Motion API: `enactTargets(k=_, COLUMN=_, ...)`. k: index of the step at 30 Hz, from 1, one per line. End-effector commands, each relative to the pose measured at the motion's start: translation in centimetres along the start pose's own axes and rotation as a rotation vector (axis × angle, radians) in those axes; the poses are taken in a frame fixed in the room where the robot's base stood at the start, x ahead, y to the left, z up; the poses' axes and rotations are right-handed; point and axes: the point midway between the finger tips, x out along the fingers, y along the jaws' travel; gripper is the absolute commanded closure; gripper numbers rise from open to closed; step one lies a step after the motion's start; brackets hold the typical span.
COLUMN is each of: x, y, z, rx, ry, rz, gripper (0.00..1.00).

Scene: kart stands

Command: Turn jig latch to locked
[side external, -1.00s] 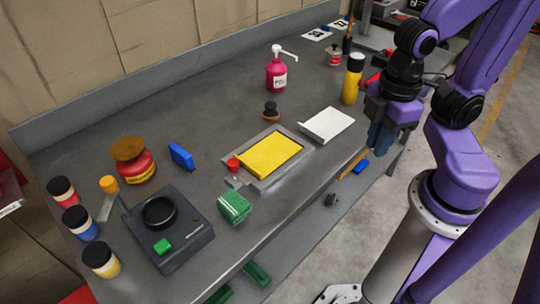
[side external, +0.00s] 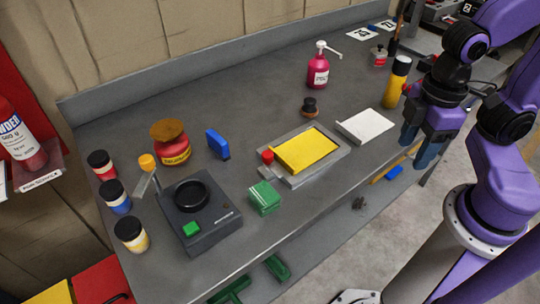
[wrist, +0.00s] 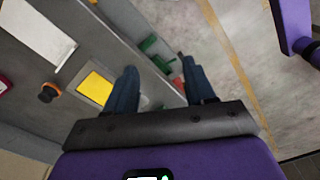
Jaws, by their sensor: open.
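The jig is a grey metal frame (side external: 337,164) holding a yellow plate (side external: 306,150), lying near the front edge of the bench. A latch with a red knob (side external: 267,156) sits at its left end; I cannot tell its position as locked or unlocked. The yellow plate also shows in the wrist view (wrist: 95,88), left of my fingers; the red knob cannot be made out there. My gripper (side external: 420,145) hangs to the right of the jig, beyond the white tray, near the bench's front edge. Its blue-grey fingers are apart and empty (wrist: 160,80).
A white tray (side external: 367,125) lies between jig and gripper. A green block (side external: 265,197) stands close to the latch. A yellow bottle (side external: 396,85), a pink pump bottle (side external: 318,70) and a dark-topped stamp (side external: 310,107) stand behind. A black device (side external: 212,230) is left.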

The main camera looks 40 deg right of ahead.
Motion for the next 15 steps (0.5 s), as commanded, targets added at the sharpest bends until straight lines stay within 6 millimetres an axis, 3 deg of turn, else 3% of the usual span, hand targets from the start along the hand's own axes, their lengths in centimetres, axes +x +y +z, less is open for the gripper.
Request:
enactTargets(k=8, x=-1.9, y=2.8, z=-6.7, rx=0.420, ry=-0.047, rz=-0.058, gripper=0.46)
enactTargets(k=15, x=-3.4, y=6.5, z=-13.0, rx=0.832, ry=-0.101, rz=-0.124, gripper=0.46)
